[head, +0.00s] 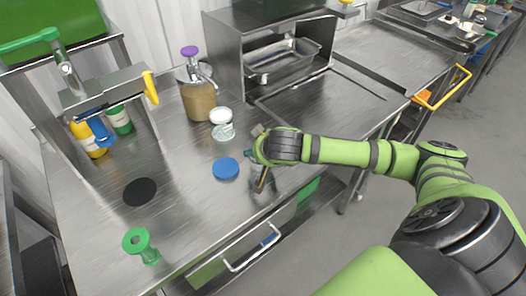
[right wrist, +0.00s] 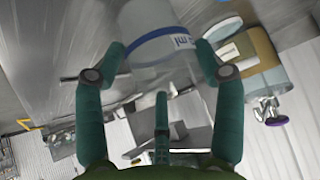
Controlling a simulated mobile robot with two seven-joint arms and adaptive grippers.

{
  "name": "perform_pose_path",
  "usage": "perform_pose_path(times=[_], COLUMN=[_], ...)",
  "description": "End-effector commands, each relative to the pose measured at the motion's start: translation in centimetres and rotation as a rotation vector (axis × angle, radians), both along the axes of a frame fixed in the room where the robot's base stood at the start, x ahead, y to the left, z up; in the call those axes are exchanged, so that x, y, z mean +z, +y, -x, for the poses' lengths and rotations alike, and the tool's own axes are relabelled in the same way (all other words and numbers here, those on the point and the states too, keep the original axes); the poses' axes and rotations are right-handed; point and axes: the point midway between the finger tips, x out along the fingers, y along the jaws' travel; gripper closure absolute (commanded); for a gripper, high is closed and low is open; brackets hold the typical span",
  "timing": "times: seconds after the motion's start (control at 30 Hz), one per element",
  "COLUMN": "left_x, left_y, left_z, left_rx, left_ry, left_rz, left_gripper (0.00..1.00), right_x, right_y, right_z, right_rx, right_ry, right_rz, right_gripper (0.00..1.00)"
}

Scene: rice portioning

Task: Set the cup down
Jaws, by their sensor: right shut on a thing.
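My right gripper (right wrist: 160,52) is shut on a clear cup (right wrist: 160,22) with a blue band and blue "ml" lettering; its two teal fingers press on opposite sides of the cup. In the head view, the right gripper (head: 253,158) is over the steel counter (head: 185,215), just right of a flat blue disc (head: 225,168). There the cup is mostly hidden by my wrist. I cannot tell whether the cup touches the counter. My left gripper is not in view.
Behind the disc stand a white tub (head: 222,131) and a rice dispenser (head: 199,100) with a purple knob. A black disc (head: 140,192) and a green spool-shaped thing (head: 141,246) are to the left. A steel shelf unit (head: 228,60) stands behind. The front-middle counter is clear.

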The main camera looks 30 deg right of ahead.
Motion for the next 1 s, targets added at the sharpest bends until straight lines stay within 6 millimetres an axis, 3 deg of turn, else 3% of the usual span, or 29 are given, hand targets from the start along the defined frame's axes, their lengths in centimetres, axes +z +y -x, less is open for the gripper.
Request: perform_pose_path(times=[0.17,0.33,0.7,1.0], left_x=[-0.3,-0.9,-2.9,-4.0], left_y=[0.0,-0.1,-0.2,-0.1], left_z=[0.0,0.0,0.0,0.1], left_rx=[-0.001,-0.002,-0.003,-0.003], left_ry=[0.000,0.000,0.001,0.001], left_rz=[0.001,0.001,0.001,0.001], left_gripper=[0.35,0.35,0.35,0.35], right_x=[1.2,3.9,7.9,9.9], right_y=[0.0,0.0,-6.6,-9.3], right_z=[-0.1,-0.1,3.1,4.4], right_rx=[-0.001,0.000,-0.003,0.001], right_ry=[-0.003,-0.008,0.000,0.000], right_rz=[0.000,-0.001,0.012,0.010], right_gripper=[0.63,0.63,0.63,0.63])
